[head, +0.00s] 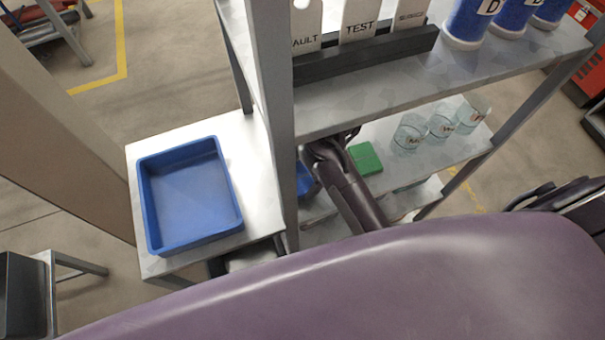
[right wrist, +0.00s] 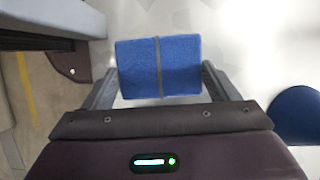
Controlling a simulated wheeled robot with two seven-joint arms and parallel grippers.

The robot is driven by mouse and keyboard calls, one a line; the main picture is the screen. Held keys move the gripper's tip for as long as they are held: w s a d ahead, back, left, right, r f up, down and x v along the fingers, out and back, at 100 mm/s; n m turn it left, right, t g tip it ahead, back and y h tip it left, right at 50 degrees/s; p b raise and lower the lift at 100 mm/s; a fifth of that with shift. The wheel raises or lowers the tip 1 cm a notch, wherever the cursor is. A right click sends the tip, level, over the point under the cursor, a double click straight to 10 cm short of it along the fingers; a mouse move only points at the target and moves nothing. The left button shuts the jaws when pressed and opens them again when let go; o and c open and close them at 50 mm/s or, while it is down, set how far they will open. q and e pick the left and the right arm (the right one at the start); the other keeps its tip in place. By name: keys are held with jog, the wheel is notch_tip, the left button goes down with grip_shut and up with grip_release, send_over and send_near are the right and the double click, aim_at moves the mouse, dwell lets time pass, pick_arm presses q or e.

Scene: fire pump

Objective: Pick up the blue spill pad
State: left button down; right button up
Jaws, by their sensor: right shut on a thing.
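The blue spill pad (right wrist: 135,68) is a blue folded block with a grey band around its middle. In the right wrist view it sits between the two fingers of my right gripper (right wrist: 160,78), which is shut on it. In the head view a bit of blue, likely the pad (head: 304,179), shows beside the rack post, largely hidden. My right gripper (head: 328,150) is there between the shelves, partly hidden by the upper shelf. I cannot tell whether the pad touches the surface below. My left gripper is not in view.
A green pad (head: 365,158) and several glass beakers (head: 410,133) stand on the lower shelf. The upper shelf (head: 370,95) and a grey post (head: 276,120) close in on my right gripper. An empty blue tray (head: 190,195) lies on a white table at the left.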

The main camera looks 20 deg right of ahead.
jog(key=shift+s+d+r, duration=0.15)
jog(key=shift+s+r, duration=0.05)
jog(key=shift+r, duration=0.3)
jog(key=shift+s+d+r, duration=0.1)
jog(key=shift+s+r, duration=0.1)
jog(key=shift+r, duration=0.25)
jog(key=s+d, duration=0.9)
jog(key=s, duration=0.5)
jog(key=shift+d, duration=0.3)
jog(key=shift+s, duration=0.1)
jog(key=o, duration=0.4)
jog(key=c, duration=0.3)
